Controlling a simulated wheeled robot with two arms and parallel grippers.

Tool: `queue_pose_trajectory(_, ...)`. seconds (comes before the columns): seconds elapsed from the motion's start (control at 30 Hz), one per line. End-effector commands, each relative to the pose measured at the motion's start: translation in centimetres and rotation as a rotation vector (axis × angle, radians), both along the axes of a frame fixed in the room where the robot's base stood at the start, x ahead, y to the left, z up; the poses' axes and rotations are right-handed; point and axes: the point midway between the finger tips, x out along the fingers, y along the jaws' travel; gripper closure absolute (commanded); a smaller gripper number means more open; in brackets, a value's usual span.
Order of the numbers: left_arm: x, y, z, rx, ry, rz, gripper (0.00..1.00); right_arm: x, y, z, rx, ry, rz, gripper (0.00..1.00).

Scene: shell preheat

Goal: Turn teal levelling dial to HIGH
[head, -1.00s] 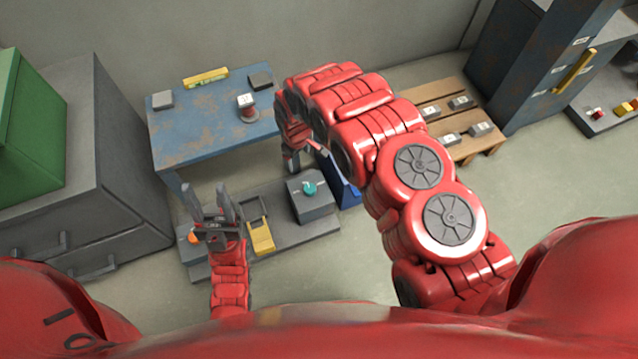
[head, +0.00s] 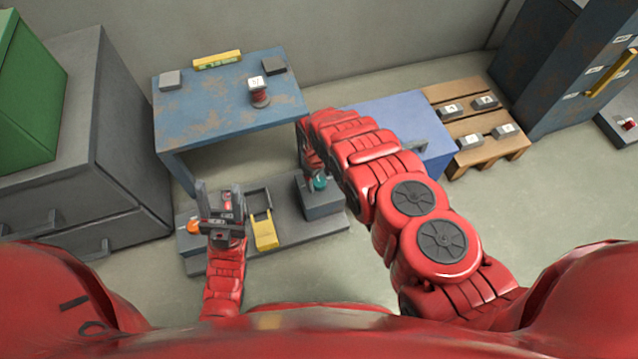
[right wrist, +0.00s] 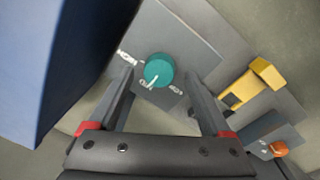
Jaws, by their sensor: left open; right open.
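The teal levelling dial (head: 320,183) sits on a grey box (head: 325,203) at the right of the low grey bench, partly covered by my right arm. In the right wrist view the round dial (right wrist: 159,69) shows a white mark on its lower edge, with white lettering at its left and lower right that I cannot read surely. My right gripper (right wrist: 160,76) is open and empty, its fingertips on either side of the dial in that view; I cannot tell whether they touch it. My left gripper (head: 221,198) is open and empty, fingers up, over the bench's left part.
A yellow lever (head: 265,233) and an orange knob (head: 193,226) are on the bench; both also show in the wrist view. A blue panel (right wrist: 52,65) stands close left of the right gripper there. A blue table (head: 215,110) is behind the bench.

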Motion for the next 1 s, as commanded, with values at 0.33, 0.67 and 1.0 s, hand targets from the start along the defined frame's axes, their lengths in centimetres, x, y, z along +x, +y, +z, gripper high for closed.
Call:
queue_pose_trajectory(0.33,0.13,-0.35,-0.65,0.018,0.001,-0.010,0.50,0.17,-0.06,-1.79,0.001,-0.002,0.000,0.17)
queue_pose_trajectory(0.67,0.13,-0.34,-0.62,0.017,0.002,-0.009,0.50,0.16,-0.05,-1.76,0.001,-0.002,0.000,0.44)
queue_pose_trajectory(1.0,0.14,-0.34,-0.63,0.017,0.002,-0.009,0.50,0.16,-0.06,-1.76,0.001,-0.002,0.000,1.00)
